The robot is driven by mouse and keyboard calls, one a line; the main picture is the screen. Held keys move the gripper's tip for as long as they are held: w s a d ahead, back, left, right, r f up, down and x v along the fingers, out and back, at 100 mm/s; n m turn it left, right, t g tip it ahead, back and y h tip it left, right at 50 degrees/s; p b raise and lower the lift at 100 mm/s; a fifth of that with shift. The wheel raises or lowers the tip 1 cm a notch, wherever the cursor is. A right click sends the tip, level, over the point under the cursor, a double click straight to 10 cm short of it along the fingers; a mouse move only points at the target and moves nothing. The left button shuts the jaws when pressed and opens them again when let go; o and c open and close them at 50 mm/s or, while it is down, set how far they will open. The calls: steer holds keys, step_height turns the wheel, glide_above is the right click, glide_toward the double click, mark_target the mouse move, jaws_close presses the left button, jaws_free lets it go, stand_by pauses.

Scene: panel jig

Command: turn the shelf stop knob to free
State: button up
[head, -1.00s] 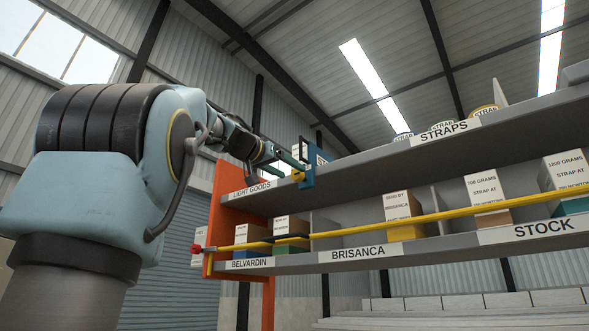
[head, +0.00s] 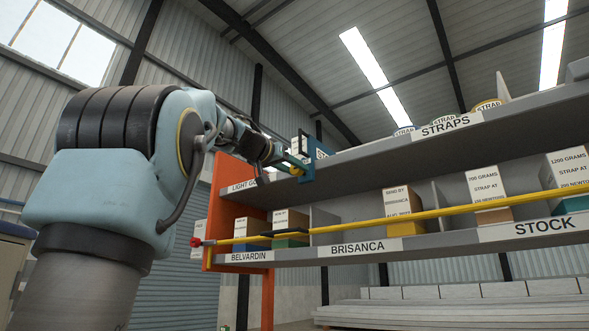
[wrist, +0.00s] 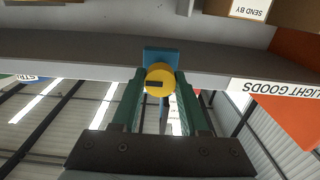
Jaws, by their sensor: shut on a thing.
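The shelf stop knob (wrist: 160,79) is a round yellow knob with a dark mark on its face, in the middle of the wrist view. It sits on a blue bracket (wrist: 162,55) at the front edge of the upper shelf. My gripper (wrist: 160,74) has its green fingers on both sides of the knob and is shut on it. In the head view the knob (head: 297,171) is small and partly covered by my gripper (head: 293,162), beside the blue bracket (head: 308,170). The position the mark points to cannot be read against any label.
The upper shelf (head: 400,150) carries straps and LIGHT GOODS labels. Below it a yellow bar (head: 350,225) with a red end (head: 196,242) runs across a lower shelf (head: 300,253) of boxes. An orange end panel (head: 230,200) stands at the left.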

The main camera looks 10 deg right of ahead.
jaws_close()
steer(key=shift+n, duration=0.4)
steer(key=n, duration=0.6)
steer(key=shift+n, duration=0.3)
steer(key=n, duration=0.5)
steer(key=shift+p, duration=0.35)
steer(key=n+p, duration=0.1)
steer(key=n, duration=0.4)
steer(key=shift+n, duration=0.3)
steer(key=shift+f, duration=0.1)
steer(key=o, duration=0.7)
jaws_free()
